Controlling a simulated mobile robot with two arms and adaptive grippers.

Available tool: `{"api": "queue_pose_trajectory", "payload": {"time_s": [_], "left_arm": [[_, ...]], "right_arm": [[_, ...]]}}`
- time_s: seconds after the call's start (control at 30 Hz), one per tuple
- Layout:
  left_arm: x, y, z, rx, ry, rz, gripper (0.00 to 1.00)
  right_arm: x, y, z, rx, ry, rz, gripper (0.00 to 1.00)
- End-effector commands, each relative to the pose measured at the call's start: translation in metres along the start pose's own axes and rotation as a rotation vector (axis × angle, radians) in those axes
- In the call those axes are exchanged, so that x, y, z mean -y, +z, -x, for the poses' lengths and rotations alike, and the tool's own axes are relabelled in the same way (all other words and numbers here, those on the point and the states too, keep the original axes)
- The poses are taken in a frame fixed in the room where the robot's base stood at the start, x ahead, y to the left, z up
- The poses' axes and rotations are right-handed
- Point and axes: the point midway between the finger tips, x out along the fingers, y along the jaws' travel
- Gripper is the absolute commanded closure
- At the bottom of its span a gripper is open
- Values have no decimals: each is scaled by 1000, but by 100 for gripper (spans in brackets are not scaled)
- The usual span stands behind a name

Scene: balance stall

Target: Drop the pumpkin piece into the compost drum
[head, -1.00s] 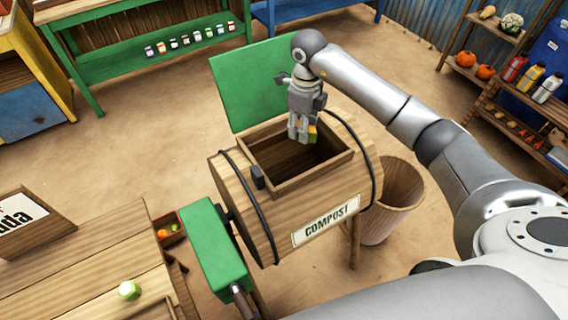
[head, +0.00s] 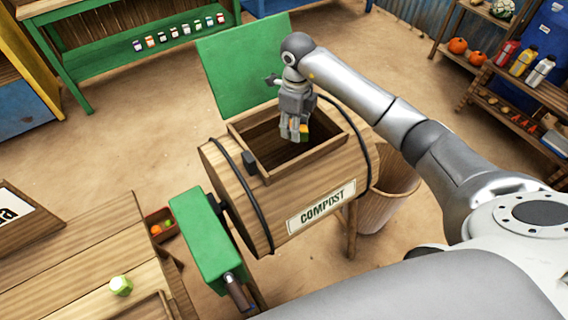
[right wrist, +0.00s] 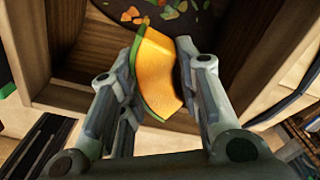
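The pumpkin piece (right wrist: 160,72) is orange with a green rind. It sits between the two fingers of my right gripper (right wrist: 153,75), which is shut on it. In the head view, my right gripper (head: 294,132) points down over the open hatch of the compost drum (head: 235,190), and only a little of the piece shows at its fingertips. The drum is a wooden barrel with black bands and a COMPOST sign. Its green lid (head: 235,70) stands open behind the hatch. Below the piece, the right wrist view shows scraps (right wrist: 135,13) inside the drum. My left gripper is out of view.
A green crank box (head: 200,235) is on the drum's left end. A wooden bin (head: 385,205) stands behind its right end. A wooden table (head: 80,255) with a pale green piece (head: 121,286) is at lower left. Shelves (head: 515,95) stand at right.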

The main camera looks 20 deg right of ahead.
Motion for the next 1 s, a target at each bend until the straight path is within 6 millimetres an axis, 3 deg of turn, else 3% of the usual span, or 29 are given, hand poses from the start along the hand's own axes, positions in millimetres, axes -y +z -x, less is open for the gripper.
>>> {"api": "queue_pose_trajectory", "payload": {"time_s": [0.03, 0.2, 0.57, 0.77, 1.0], "left_arm": [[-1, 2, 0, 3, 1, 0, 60], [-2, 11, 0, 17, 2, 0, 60], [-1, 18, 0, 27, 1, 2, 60], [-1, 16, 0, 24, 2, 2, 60], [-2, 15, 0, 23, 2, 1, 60]], "right_arm": [[0, 0, 0, 0, 0, 0, 64], [0, 0, 0, 0, 0, 0, 44], [0, 0, 4, 1, -1, 0, 44], [1, 1, 35, 3, -4, 0, 44], [1, 1, 87, 3, -3, 1, 44]]}}
